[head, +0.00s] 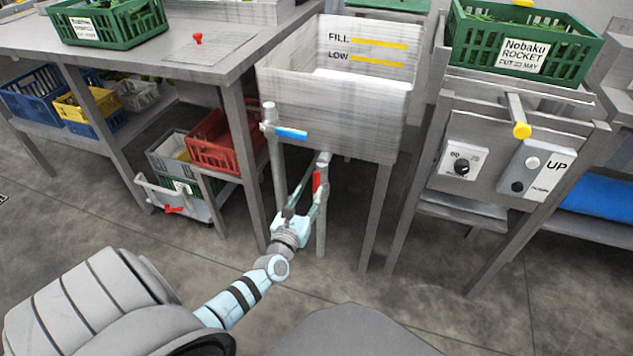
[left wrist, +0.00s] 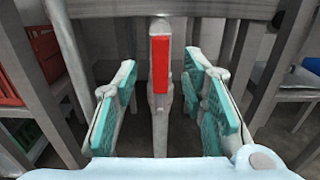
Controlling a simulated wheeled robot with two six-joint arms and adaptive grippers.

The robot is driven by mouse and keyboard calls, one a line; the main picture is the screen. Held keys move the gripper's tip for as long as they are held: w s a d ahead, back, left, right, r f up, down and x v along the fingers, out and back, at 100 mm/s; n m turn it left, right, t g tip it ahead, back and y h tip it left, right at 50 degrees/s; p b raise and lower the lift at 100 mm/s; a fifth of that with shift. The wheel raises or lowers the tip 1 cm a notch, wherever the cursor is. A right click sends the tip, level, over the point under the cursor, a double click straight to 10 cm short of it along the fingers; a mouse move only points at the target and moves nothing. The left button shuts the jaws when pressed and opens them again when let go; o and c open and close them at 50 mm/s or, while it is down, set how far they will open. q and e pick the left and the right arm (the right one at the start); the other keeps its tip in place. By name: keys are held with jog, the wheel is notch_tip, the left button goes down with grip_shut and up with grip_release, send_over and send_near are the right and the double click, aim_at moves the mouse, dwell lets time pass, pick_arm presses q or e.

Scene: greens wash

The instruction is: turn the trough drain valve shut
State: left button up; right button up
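The drain valve has a red lever handle (head: 317,182) on a grey pipe below the steel trough (head: 335,112). In the left wrist view the red handle (left wrist: 160,62) stands upright, in line with the pipe below it. My left gripper (head: 307,198) is close to the handle, under the trough. The left wrist view shows its two teal-padded fingers (left wrist: 162,92) spread apart, with the handle centred in the gap. There is clear space on both sides and no contact shows. How deep the handle sits between the fingers is hard to tell. My right gripper is out of view.
A blue-handled valve (head: 291,133) is on the pipe at the trough's front left. Trough legs flank the drain. A red crate (head: 222,140) is on the shelf to the left. A control panel (head: 535,171) is on the right. The floor in front is clear.

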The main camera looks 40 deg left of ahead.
aim_at(316, 181)
pick_arm(q)
jog(key=b+x, duration=0.1)
jog(key=x, duration=0.2)
jog(key=b+x, duration=0.1)
jog(key=x, duration=0.2)
jog(key=shift+f, duration=0.25)
jog(key=shift+w+a+r, duration=0.15)
jog(key=shift+w+a, duration=0.1)
jog(key=shift+w, duration=0.4)
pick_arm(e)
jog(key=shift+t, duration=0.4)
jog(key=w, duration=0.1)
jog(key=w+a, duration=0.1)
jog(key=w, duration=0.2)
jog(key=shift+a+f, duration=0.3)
pick_arm(q)
jog(key=shift+c, duration=0.4)
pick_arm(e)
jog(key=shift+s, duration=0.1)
pick_arm(q)
grip_shut()
